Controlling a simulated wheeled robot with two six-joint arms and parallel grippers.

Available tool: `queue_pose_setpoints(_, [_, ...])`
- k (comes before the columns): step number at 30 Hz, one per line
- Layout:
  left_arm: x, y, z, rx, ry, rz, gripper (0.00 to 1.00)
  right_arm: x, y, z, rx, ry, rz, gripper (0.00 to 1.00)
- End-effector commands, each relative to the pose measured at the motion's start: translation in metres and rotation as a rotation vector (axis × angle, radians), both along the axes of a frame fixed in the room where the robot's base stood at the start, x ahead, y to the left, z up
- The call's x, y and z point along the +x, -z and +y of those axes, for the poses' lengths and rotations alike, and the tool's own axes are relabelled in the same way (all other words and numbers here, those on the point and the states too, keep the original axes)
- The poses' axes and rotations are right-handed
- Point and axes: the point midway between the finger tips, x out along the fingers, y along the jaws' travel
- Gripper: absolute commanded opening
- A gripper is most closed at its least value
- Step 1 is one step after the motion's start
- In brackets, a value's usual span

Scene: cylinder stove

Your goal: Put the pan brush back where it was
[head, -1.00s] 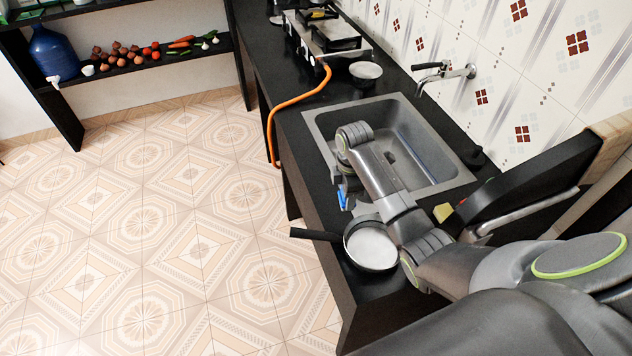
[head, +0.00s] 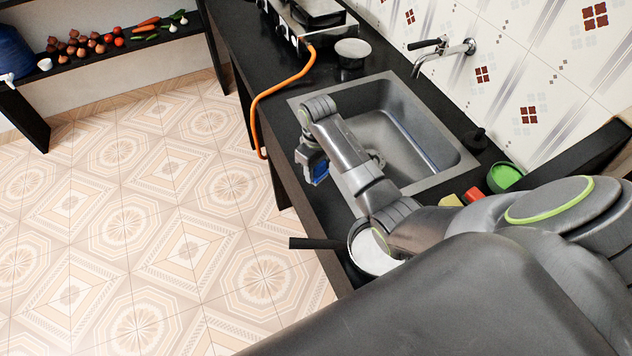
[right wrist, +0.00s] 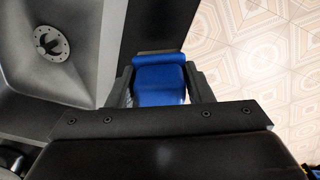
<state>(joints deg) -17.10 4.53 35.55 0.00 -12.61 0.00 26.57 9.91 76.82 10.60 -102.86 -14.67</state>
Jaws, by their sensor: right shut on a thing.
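My right gripper (head: 314,170) is shut on the blue pan brush (head: 321,172), beside the sink's near-left rim at the counter's front edge. In the right wrist view the brush's blue part (right wrist: 158,82) sits between the two fingers (right wrist: 160,92); the rest of the brush is hidden. The black strip of counter shows beyond it, with the sink on one side and the floor on the other. My left gripper is not in view.
The steel sink (head: 462,163) lies under my right forearm. A black-handled pan (head: 372,262) stands on the counter, partly hidden by my arm. A green bowl (head: 505,177), a red item (head: 474,195) and a yellow item (head: 450,201) lie right of the sink. An orange hose (head: 262,96) hangs over the front edge.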

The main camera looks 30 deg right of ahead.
Motion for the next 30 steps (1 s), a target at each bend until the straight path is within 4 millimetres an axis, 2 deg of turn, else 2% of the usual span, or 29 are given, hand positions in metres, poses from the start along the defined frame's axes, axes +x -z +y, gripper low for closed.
queue_pose_setpoints(3, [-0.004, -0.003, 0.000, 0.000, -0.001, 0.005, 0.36, -0.001, 0.018, 0.000, 0.000, -0.001, 0.002, 0.25])
queue_pose_setpoints(8, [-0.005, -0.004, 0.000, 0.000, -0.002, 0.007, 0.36, 0.000, 0.030, 0.000, 0.000, -0.002, 0.000, 0.25])
queue_pose_setpoints(15, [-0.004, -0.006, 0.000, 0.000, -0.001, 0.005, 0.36, 0.000, 0.061, 0.000, 0.000, -0.003, 0.001, 0.25])
queue_pose_setpoints(29, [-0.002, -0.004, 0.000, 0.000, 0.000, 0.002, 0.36, 0.000, 0.070, 0.000, -0.001, -0.003, -0.001, 0.25])
queue_pose_setpoints(30, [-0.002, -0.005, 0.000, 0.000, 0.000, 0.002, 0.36, 0.000, 0.070, 0.000, -0.001, -0.004, -0.001, 0.49])
